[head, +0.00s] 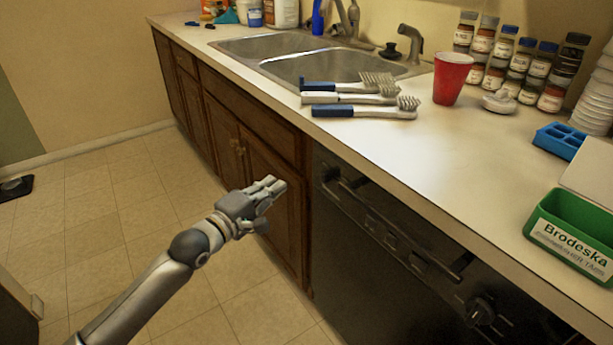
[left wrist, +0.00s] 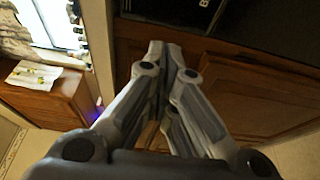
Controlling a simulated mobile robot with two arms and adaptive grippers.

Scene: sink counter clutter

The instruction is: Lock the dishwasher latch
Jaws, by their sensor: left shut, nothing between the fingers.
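The black dishwasher (head: 365,265) is built in under the counter at the right of the head view, with its door upright. Its control strip runs along the top, with a latch handle (head: 345,180) near the left end and a round knob (head: 480,310) towards the right. I cannot tell the latch's position. My left gripper (head: 276,187) is shut and empty in front of the wooden cabinet, left of the dishwasher and apart from it. Its shut fingers also show in the left wrist view (left wrist: 164,50), against brown cabinet wood. My right gripper is in neither view.
The counter (head: 400,150) overhangs the dishwasher. On it are several brushes (head: 365,111), a red cup (head: 451,78), spice jars (head: 515,60) and a green box (head: 570,235). Wooden cabinets (head: 255,160) stand left of the dishwasher.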

